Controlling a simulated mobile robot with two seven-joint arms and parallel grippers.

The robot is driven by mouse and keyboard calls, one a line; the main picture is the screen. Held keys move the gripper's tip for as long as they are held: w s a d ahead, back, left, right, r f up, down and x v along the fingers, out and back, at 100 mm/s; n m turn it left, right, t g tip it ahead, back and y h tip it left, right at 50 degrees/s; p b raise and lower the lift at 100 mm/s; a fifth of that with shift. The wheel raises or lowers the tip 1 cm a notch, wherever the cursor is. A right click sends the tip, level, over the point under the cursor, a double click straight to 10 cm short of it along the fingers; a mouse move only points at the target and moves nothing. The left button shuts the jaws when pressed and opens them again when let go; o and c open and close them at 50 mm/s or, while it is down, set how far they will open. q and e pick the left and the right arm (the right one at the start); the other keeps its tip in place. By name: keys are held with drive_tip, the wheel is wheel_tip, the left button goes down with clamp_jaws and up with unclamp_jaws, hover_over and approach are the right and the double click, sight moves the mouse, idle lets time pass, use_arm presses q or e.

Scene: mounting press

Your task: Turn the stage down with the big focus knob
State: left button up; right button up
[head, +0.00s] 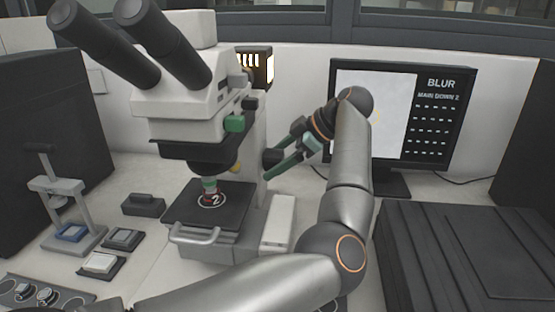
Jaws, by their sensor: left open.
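The microscope (185,110) stands left of centre. Its dark stage (230,217) carries a round label marked 2 under the objective (209,184). A dark round focus knob (271,158) sticks out of the right side of the stand. My left gripper (276,161) comes from the right with its green fingers spread, one above and one below the knob. I cannot tell whether they touch it. The monitor (370,115) shows a blank pale picture, the word BLUR and "MAIN DOWN 2". My right gripper is out of view.
A small press-like stand (62,205), a dark block (143,205) and small trays (101,264) stand left of the microscope. A dark ribbed case (460,250) fills the right front. My left arm crosses the front of the bench.

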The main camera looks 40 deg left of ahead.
use_arm(q)
drive_tip(key=c, duration=1.4)
drive_tip(key=shift+o, duration=0.2)
drive_tip(key=shift+f+b, duration=0.25)
drive_tip(key=shift+b, duration=0.35)
drive_tip(key=n+t+y+b, duration=0.1)
drive_tip(key=b, duration=0.2)
drive_tip(key=shift+f, duration=0.2)
drive_tip(key=shift+t+b, duration=0.3)
drive_tip(key=shift+b, duration=0.2)
drive_tip(key=shift+s+n+t+y+b, duration=0.1)
drive_tip(key=shift+n+t+y+b, duration=0.35)
drive_tip(key=shift+b, duration=0.75)
drive_tip(key=shift+r+t+y+b, duration=0.15)
drive_tip(key=shift+t+y+b, duration=0.2)
drive_tip(key=shift+b, duration=0.35)
drive_tip(key=shift+r+n, duration=0.1)
drive_tip(key=shift+n, duration=0.15)
drive_tip(key=shift+d+r, duration=0.1)
drive_tip(key=shift+r, duration=0.05)
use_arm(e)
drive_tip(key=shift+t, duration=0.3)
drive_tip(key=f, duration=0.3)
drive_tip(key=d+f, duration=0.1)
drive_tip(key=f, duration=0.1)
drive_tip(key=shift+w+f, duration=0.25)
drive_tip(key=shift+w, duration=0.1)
